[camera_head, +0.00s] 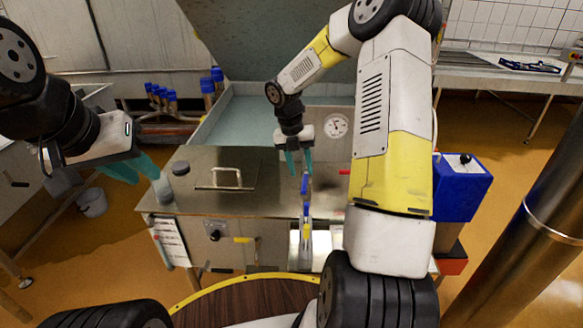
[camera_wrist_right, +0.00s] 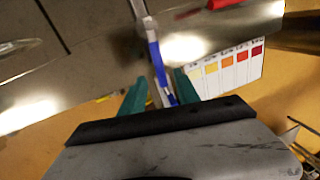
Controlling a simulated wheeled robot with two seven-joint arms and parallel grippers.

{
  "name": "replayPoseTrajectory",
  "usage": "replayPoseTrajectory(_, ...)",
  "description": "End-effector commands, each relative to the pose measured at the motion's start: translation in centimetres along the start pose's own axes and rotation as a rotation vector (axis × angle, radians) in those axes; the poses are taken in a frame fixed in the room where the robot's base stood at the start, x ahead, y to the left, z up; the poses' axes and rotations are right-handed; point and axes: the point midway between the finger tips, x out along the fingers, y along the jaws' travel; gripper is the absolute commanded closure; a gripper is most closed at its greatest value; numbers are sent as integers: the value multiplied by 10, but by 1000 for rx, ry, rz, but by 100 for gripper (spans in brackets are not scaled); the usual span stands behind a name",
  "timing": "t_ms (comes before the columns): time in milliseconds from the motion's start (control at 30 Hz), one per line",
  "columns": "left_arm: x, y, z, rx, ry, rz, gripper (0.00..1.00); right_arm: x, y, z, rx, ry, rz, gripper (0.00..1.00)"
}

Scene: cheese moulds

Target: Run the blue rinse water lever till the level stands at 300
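The blue lever (camera_head: 307,186) stands upright near the front edge of the steel machine top (camera_head: 270,203) in the head view. My right gripper (camera_head: 299,162) is just above and behind it, fingers pointing down. In the right wrist view the blue lever (camera_wrist_right: 156,66) passes between the two teal fingertips of my right gripper (camera_wrist_right: 160,80), with gaps showing, so it is open; contact cannot be told. My left gripper (camera_head: 134,170) is open and empty at the left, away from the lever. No level reading of 300 is legible.
A round dial (camera_head: 336,126) is on the panel behind the lever; its figures are too small to read. A lid handle (camera_head: 226,178) is to the left. A blue box (camera_head: 460,186) stands right.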

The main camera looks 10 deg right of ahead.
Motion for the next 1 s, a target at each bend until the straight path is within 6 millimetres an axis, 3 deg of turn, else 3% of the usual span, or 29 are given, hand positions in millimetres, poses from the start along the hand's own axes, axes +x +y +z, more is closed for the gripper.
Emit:
replayPoseTrajectory(100,0,0,0,0,0,0,75,21,0,-1,0,3,0,62)
replayPoseTrajectory(300,0,0,0,0,0,0,75,42,0,0,0,1,1,62)
replayPoseTrajectory(633,0,0,0,0,0,0,75,47,0,0,0,-1,2,62)
replayPoseTrajectory(833,0,0,0,0,0,0,75,46,0,0,0,-1,2,100)
replayPoseTrajectory(1000,0,0,0,0,0,0,75,46,0,0,0,-1,2,100)
